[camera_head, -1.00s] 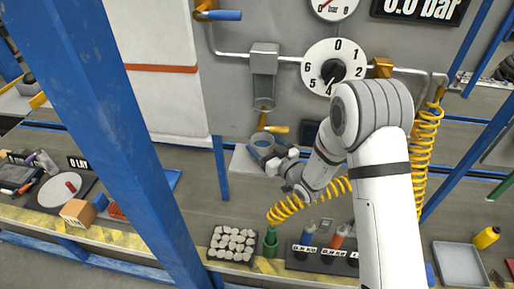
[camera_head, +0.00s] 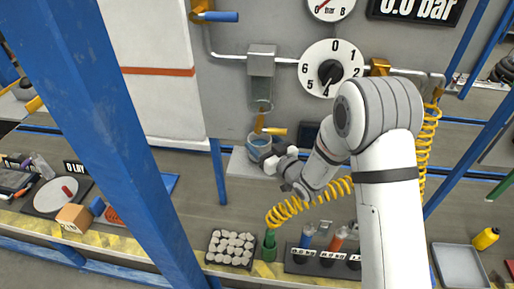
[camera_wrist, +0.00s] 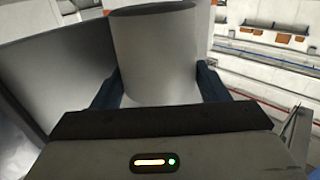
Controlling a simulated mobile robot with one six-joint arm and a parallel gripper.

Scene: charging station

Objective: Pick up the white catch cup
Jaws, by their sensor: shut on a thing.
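The cup's lower end is hidden behind the gripper body. A white shelf (camera_head: 240,164) is under the cup; I cannot tell whether they touch.
A brass valve with a yellow handle (camera_head: 277,131) is just above the cup, under a sight tube (camera_head: 261,93). A numbered dial (camera_head: 345,50) is on the wall to the right. A coiled yellow hose (camera_head: 290,212) hangs below. A blue post (camera_head: 95,110) stands at left.

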